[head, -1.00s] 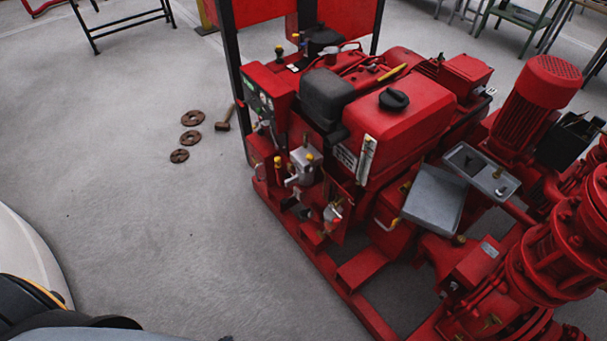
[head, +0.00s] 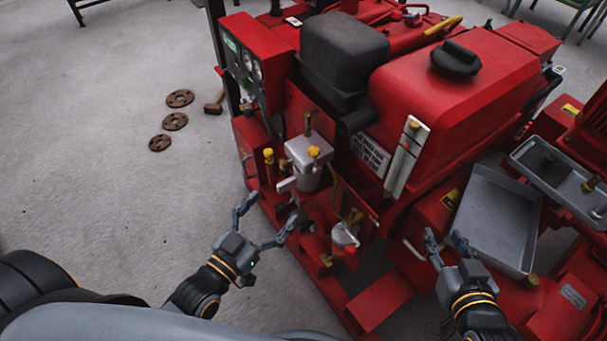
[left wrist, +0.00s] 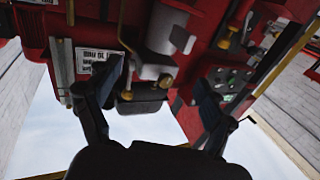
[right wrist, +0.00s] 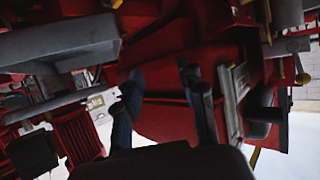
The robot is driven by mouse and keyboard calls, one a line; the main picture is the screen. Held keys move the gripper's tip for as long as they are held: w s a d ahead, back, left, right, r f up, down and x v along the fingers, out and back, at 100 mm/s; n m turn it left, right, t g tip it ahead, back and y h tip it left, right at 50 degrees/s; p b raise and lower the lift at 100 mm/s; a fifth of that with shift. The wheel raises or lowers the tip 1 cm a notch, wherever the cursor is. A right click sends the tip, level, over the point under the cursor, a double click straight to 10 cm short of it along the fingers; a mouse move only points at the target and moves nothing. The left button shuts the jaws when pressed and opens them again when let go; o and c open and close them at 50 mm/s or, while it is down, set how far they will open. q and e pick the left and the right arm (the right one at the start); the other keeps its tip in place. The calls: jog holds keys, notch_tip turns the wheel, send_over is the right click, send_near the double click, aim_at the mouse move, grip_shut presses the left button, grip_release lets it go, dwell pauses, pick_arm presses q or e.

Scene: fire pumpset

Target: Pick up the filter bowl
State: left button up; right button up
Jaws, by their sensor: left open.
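A grey metal filter housing with brass fittings (head: 306,157) is mounted on the near side of the red engine in the head view. A smaller pale bowl-shaped part (head: 345,234) with red below sits lower and to its right; I cannot tell for certain which is the filter bowl. My left gripper (head: 274,211) is open and empty, in front of and below the grey housing. The left wrist view shows the grey housing (left wrist: 165,30) beyond the spread fingers. My right gripper (head: 445,239) is open and empty, beside the grey tray.
The grey tray (head: 492,215) sits on the pumpset at right, near my right gripper. The red engine cover (head: 455,85) and frame rail (head: 325,290) are obstacles. Open floor (head: 110,210) is clear.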

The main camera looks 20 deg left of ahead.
aim_at(300, 174)
pick_arm(q)
jog(key=b+x, duration=0.1)
jog(key=x, duration=0.7)
jog(key=shift+w+f+b, duration=0.1)
jog(key=shift+w+b, duration=0.15)
jog(key=shift+b, duration=0.1)
jog(key=b+x, duration=0.1)
jog(key=x, duration=0.3)
jog(key=shift+w+a+f+b, duration=0.1)
jog(key=shift+w+b, duration=0.05)
jog(key=shift+b, duration=0.15)
jog(key=shift+w, duration=0.25)
jog(key=c, duration=1.3)
jog(key=shift+c, duration=0.4)
pick_arm(e)
notch_tip(300, 174, up, 15)
jog(key=w+a+t+y, duration=0.1)
jog(key=a+t+y, duration=0.1)
jog(key=t, duration=0.7)
jog(key=shift+w+a+f+y, duration=0.15)
jog(key=shift+a+y, duration=0.1)
jog(key=shift+y, duration=0.35)
pick_arm(q)
jog(key=shift+r, duration=0.25)
pick_arm(e)
jog(key=shift+f, duration=0.1)
